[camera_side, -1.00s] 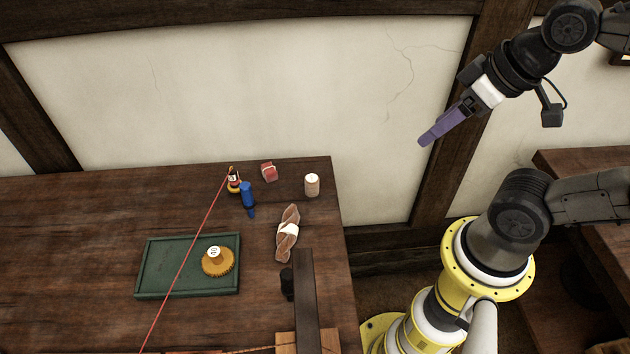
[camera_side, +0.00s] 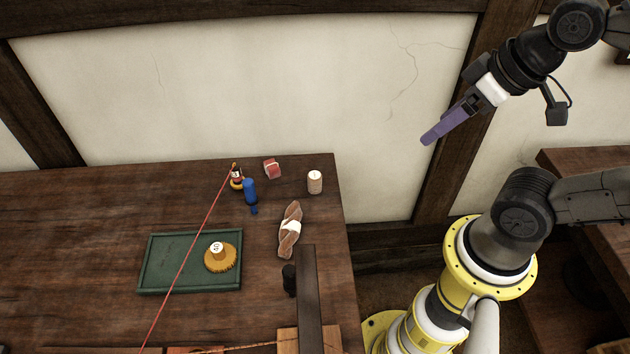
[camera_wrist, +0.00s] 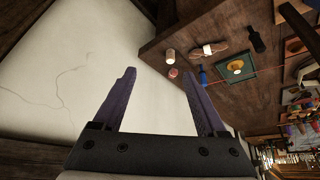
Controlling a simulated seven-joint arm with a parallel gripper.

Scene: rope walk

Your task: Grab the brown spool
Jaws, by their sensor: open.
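My gripper (camera_side: 432,138) is high in the air to the right of the table, well apart from everything on it. In the wrist view my gripper (camera_wrist: 158,74) has its two purple fingers spread, with nothing between them. A small beige-tan cylinder with a pale top (camera_side: 314,182) stands upright near the table's back right corner; it looks spool-like, but I cannot tell surely that it is the brown spool. It also shows in the wrist view (camera_wrist: 170,55), near the table corner beyond my fingertips. A red and white spool-like piece (camera_side: 272,169) lies to its left.
A twisted brown hank with a white band (camera_side: 290,230), a blue bottle (camera_side: 250,191) and a dark bottle (camera_side: 289,279) are nearby. A green tray (camera_side: 160,286) holds a golden-brown round brush-like thing (camera_side: 220,260). A taut red line (camera_side: 196,239) crosses above the tray. A dark beam (camera_side: 308,295) stands in front.

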